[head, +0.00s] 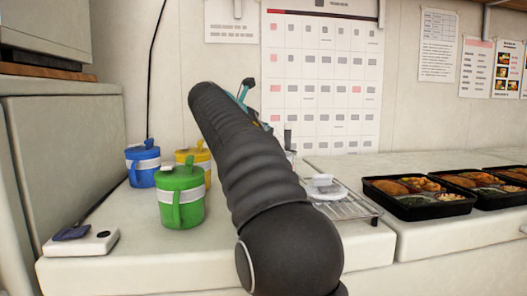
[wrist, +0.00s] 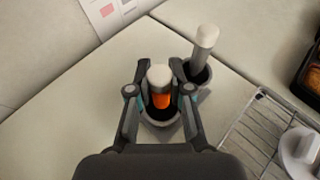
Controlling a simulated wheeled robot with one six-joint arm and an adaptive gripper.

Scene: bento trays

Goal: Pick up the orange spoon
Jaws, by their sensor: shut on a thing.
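The orange spoon (wrist: 161,99) shows in the wrist view, with a pale rounded end pointing toward the camera and an orange part below it. It stands in a grey cup (wrist: 176,129) with a dark inside. My gripper (wrist: 159,67) has its two fingers on either side of the spoon, closed on it just over the cup. The spoon's lower end is hidden. In the head view my arm blocks the spoon, and I cannot make it out there.
A second grey cup (wrist: 203,76) with a pale-ended handle (wrist: 206,38) stands close beside. A wire rack (head: 350,208) lies right. Green (head: 181,196), blue (head: 142,165) and yellow (head: 197,158) lidded mugs stand left. Black bento trays (head: 419,207) sit on the right counter.

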